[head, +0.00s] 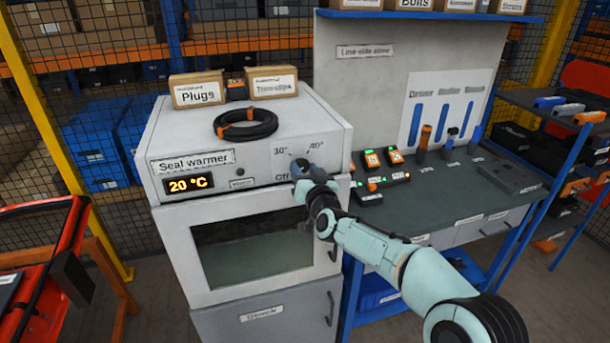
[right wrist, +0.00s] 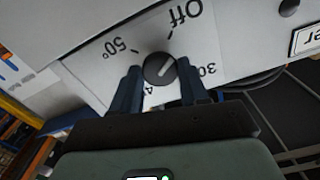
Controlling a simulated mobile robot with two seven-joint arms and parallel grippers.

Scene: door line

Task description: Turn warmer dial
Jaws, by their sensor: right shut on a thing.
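The seal warmer (head: 240,170) is a grey cabinet with an orange display (head: 188,184) reading 20 °C. Its round dark dial (right wrist: 160,68) sits on a pale scale plate with Off, 30° and 50° marks, seen upside down in the right wrist view. A light line on the dial points up and right there, roughly toward the Off side. My right gripper (head: 305,174) reaches the panel, and in the wrist view its two dark fingers (right wrist: 159,80) stand on either side of the dial, shut on it. In the head view the gripper largely hides the dial. My left gripper is out of view.
A black cable coil (head: 245,124) and boxes (head: 198,89) lie on top of the warmer. The warmer's windowed door (head: 250,250) is closed below the panel. A workbench (head: 440,190) with switch boxes stands to the right. A red cart (head: 40,260) is at left.

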